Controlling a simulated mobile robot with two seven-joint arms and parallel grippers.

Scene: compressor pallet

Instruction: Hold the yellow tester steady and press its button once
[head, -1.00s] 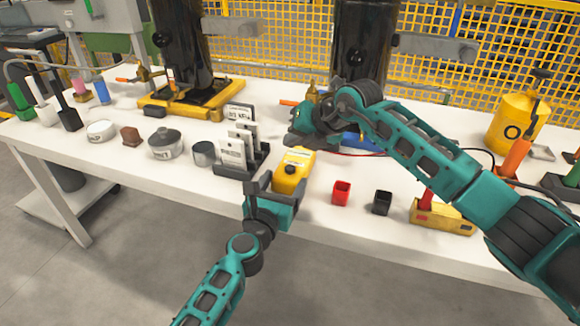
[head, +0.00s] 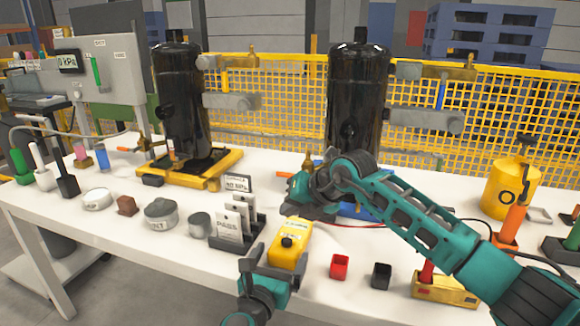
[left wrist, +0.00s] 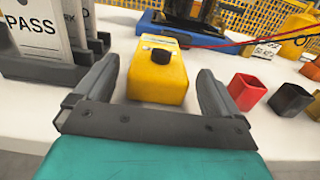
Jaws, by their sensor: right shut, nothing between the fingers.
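The yellow tester (head: 289,243) stands near the front edge of the white table, with a black round button (head: 287,241) on top. It also shows in the left wrist view (left wrist: 157,78), with its button (left wrist: 161,56) uncovered. My left gripper (head: 277,258) is open at the tester's near side. In the left wrist view its two fingers (left wrist: 158,85) reach toward either side of the tester, with a visible gap on the right. My right gripper (head: 308,196) is shut and empty, behind the tester; its fingertips are hard to make out.
Card holders with a PASS card (head: 228,225) stand close left of the tester. A red cup (head: 340,266) and a black cup (head: 381,275) stand to its right. Black compressors (head: 357,105) stand behind, with a blue base (head: 355,211) partly hidden by my right arm.

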